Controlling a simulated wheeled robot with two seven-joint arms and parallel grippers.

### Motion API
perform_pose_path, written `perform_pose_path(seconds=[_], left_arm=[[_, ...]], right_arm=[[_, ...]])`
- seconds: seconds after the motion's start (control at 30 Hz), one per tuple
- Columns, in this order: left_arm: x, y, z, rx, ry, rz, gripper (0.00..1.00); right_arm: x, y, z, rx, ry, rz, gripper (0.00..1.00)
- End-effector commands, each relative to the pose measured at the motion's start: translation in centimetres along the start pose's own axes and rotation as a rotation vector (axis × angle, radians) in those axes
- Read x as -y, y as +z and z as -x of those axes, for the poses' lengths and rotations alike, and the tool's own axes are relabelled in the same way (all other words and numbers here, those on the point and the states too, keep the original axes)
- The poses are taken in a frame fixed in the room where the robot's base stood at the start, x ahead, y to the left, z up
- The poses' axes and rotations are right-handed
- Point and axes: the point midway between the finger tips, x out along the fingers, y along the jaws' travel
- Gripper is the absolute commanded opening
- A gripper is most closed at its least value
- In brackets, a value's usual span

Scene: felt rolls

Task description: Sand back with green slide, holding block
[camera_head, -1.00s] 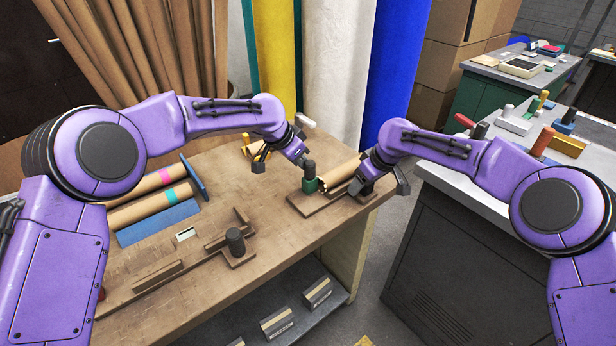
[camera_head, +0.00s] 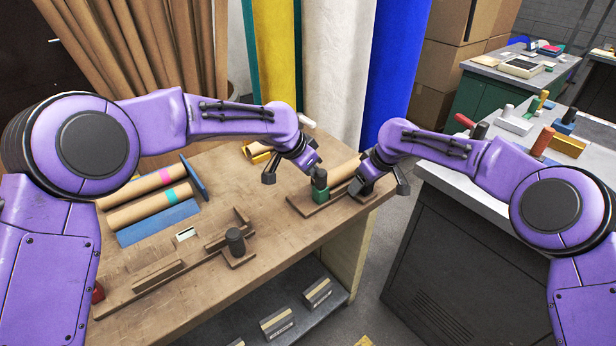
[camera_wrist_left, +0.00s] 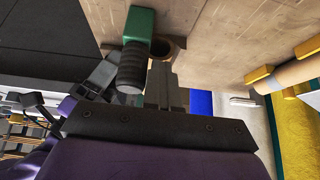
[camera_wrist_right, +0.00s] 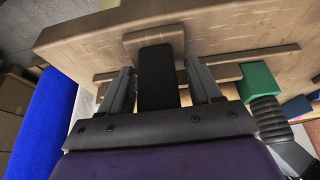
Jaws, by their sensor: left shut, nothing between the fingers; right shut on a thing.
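The green slide (camera_head: 320,194) with its dark ribbed knob (camera_head: 320,177) sits on a wooden fixture (camera_head: 306,209) at the bench's right end. A tan roll (camera_head: 344,171) lies behind it on the fixture. My left gripper (camera_head: 314,165) is shut and empty, close beside the knob. In the left wrist view its fingers (camera_wrist_left: 164,84) are beside the knob (camera_wrist_left: 132,68); contact is unclear. My right gripper (camera_head: 370,187) is shut on the dark grip of the holding block (camera_wrist_right: 155,78) at the fixture's right end. The green slide (camera_wrist_right: 258,82) also shows in the right wrist view.
A second wooden jig with a dark peg (camera_head: 235,240) stands at the front. A grey worktop (camera_head: 475,190) is at right, across a gap. Bare bench lies between the rolls and fixture.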

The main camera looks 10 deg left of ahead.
Motion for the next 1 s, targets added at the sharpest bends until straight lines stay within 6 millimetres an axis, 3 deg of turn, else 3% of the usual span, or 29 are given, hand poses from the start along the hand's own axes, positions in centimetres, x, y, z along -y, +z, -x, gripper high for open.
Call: perform_pose_path(seconds=[0.43, 1.0], left_arm=[[-0.3, -0.2, 0.2, -0.001, 0.001, 0.000, 0.00], [-0.1, -1.8, 2.9, 0.000, 0.001, 0.000, 0.00]], right_arm=[[0.1, 0.1, -0.2, 0.003, -0.003, -0.001, 0.20], [0.1, 0.2, -0.2, 0.004, -0.003, -0.001, 0.20]])
